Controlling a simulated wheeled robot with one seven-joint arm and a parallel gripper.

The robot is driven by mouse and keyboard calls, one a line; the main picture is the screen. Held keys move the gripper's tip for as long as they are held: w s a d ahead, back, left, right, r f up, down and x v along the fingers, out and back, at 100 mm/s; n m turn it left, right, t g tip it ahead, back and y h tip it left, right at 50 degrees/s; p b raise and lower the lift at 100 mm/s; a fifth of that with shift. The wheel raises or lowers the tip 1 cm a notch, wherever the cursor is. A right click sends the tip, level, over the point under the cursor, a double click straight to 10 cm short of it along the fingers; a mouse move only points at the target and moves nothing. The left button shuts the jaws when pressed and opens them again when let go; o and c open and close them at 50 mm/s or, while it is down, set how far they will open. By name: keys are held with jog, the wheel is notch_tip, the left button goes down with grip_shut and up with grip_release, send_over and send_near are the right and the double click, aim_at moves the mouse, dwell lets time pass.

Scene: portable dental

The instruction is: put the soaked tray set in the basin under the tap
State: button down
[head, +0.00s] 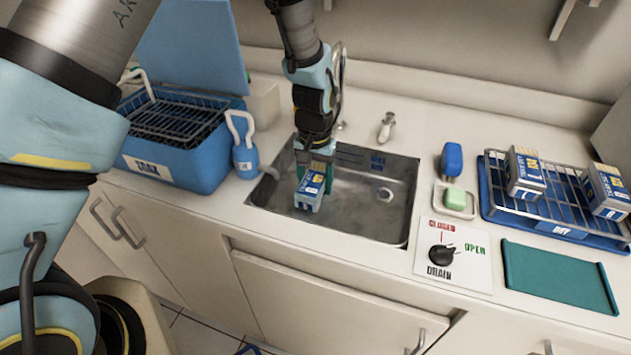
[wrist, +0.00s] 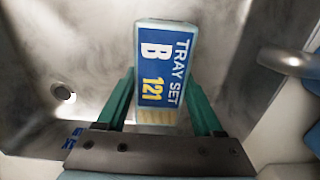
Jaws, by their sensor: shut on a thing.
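My gripper (head: 316,163) is shut on a tray set (head: 311,188), a small box with a blue label, and holds it in the left part of the steel basin (head: 345,207). In the wrist view the tray set (wrist: 167,65) reads "TRAY SET B 121" and sits between the green fingers of my gripper (wrist: 165,105). Whether it touches the basin floor I cannot tell. The tap (head: 341,70) is behind my gripper and partly hidden by it. The blue soak tub (head: 185,165) with its lid up stands left of the basin.
A green mat (head: 560,277) lies in front.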

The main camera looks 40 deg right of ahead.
aim_at(315, 178)
jog(key=shift+f, duration=0.6)
jog(key=shift+f, duration=0.2)
jog(key=shift+c, duration=0.2)
grip_release()
jog(key=shift+r, duration=0.1)
notch_tip(315, 178, up, 12)
jog(key=b, duration=0.3)
jog(key=shift+r, duration=0.15)
jog(key=shift+s, duration=0.1)
